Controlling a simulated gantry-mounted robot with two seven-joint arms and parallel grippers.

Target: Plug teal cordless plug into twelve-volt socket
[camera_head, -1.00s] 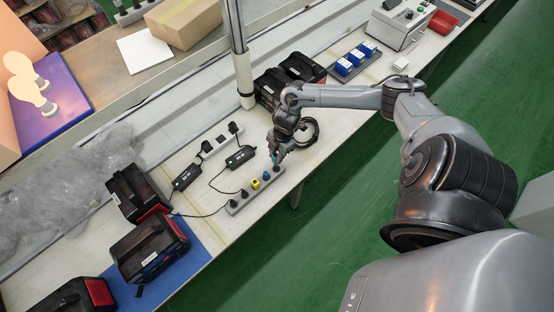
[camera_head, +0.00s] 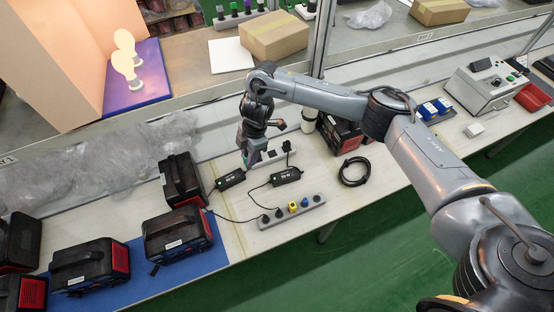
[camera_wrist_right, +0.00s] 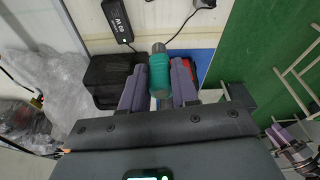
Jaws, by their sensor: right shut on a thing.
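My right gripper (camera_head: 246,160) is in the head view, fingers down, above the table just left of the white rear socket strip (camera_head: 272,157). In the right wrist view, the gripper (camera_wrist_right: 159,82) is shut on the teal plug (camera_wrist_right: 161,72), a ribbed body with a grey end between purple fingers. The plug is held clear of the table. A grey front strip (camera_head: 274,221) carries black, yellow and blue plugs. I cannot read any voltage marks, so I cannot tell which socket is twelve-volt.
Black power adapters (camera_head: 286,176) with cables lie between the strips. Black-red battery packs (camera_head: 178,232) stand on a blue mat at left. A coiled black cable (camera_head: 354,172) lies at right. Crumpled clear plastic (camera_head: 90,165) covers the rear left.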

